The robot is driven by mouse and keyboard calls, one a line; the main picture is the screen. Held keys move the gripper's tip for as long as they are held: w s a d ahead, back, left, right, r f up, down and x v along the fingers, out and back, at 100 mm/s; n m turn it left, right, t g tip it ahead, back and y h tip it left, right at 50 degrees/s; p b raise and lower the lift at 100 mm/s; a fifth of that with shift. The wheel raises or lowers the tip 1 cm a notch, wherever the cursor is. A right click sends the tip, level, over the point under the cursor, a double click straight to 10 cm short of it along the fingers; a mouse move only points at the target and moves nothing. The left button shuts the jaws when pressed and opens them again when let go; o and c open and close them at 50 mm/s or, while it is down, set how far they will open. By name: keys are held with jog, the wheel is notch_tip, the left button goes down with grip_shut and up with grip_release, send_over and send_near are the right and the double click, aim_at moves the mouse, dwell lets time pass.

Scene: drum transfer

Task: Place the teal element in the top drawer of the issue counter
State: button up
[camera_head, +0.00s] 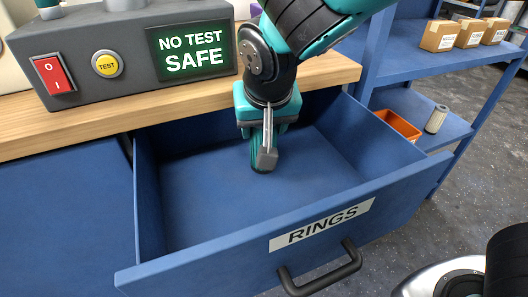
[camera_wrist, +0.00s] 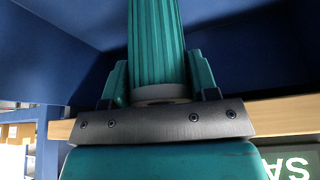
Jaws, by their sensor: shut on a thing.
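The top drawer (camera_head: 325,166) of the issue counter is pulled open, with a label reading RINGS on its front. My gripper (camera_head: 266,150) reaches down into the drawer near its back and middle. It is shut on the teal element (camera_head: 259,158), a ribbed cylinder whose lower end shows at or just above the drawer floor; I cannot tell whether it touches. In the wrist view the teal element (camera_wrist: 156,45) stands between the teal fingers, with a pale end ring near the gripper's base. The rest of the drawer is empty.
A grey test box (camera_head: 120,60) with a red switch, a yellow TEST button and a lit sign reading NO TEST SAFE stands on the wooden counter top (camera_head: 65,135). Blue shelves at the right hold cardboard boxes (camera_head: 438,36), an orange bin (camera_head: 397,125) and a pale cylinder (camera_head: 436,119).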

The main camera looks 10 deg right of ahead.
jog(key=shift+f+b, duration=0.6)
jog(key=shift+f, duration=2.05)
jog(key=shift+f, duration=0.1)
jog(key=shift+f, duration=0.1)
jog(key=o, duration=1)
jog(key=shift+s+r, duration=0.1)
jog(key=shift+r, duration=0.45)
jog(key=p+v, duration=0.3)
jog(key=v, duration=0.8)
jog(key=shift+s+r, duration=0.1)
jog(key=shift+r, duration=0.05)
